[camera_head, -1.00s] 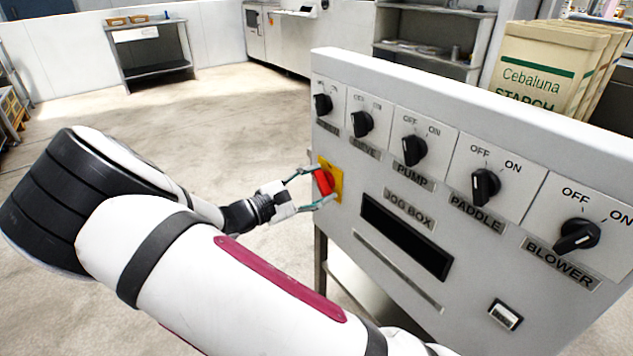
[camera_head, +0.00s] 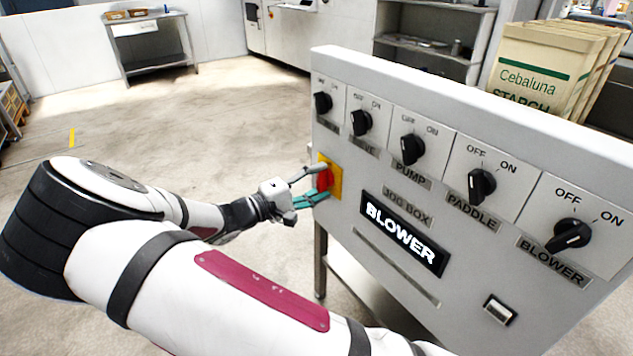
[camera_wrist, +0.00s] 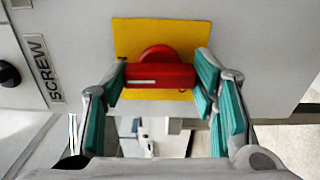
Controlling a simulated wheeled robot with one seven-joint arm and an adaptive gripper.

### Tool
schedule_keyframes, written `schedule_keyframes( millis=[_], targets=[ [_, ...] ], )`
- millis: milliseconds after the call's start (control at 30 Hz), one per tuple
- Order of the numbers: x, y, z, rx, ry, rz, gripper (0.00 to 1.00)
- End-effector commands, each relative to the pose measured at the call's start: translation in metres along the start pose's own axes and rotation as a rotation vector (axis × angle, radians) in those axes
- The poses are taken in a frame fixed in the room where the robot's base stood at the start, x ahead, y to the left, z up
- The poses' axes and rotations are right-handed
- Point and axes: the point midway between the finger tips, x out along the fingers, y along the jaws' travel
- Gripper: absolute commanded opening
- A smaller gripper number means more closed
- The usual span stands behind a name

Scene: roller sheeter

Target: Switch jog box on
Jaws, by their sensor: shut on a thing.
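The jog box is a grey control panel (camera_head: 345,95) with a row of black knobs. A red rotary switch (camera_head: 323,178) on a yellow plate (camera_head: 336,182) sits at its left end. The display (camera_head: 402,232) under the JOG BOX label is lit and reads BLOWER. My gripper (camera_head: 317,182) is at the red switch, its fingers closed around the handle. In the wrist view the red handle (camera_wrist: 160,76) lies level between my fingertips, on the yellow plate (camera_wrist: 130,38). The fingers touch or nearly touch both its ends.
Knobs labelled PUMP (camera_head: 412,149), PADDLE (camera_head: 481,185) and BLOWER (camera_head: 570,234) line the panel. Starch bags (camera_head: 540,65) stand behind it. A metal table (camera_head: 150,50) is at the back left. The floor (camera_head: 215,110) left of the panel is clear.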

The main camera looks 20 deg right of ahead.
Motion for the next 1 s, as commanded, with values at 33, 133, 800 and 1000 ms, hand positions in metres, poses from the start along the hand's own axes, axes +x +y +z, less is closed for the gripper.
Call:
schedule_keyframes(
  millis=[33,133,800,1000],
  targets=[
    [-0.0003,-0.0011,0.0009,0.010,-0.002,-0.001,0.25],
    [-0.0003,-0.0011,0.0010,0.031,-0.002,-0.001,0.25],
    [-0.0002,-0.0011,0.0006,0.046,-0.001,-0.002,0.73],
    [-0.0002,-0.0007,0.0004,0.045,-0.001,-0.001,0.73]
  ],
)
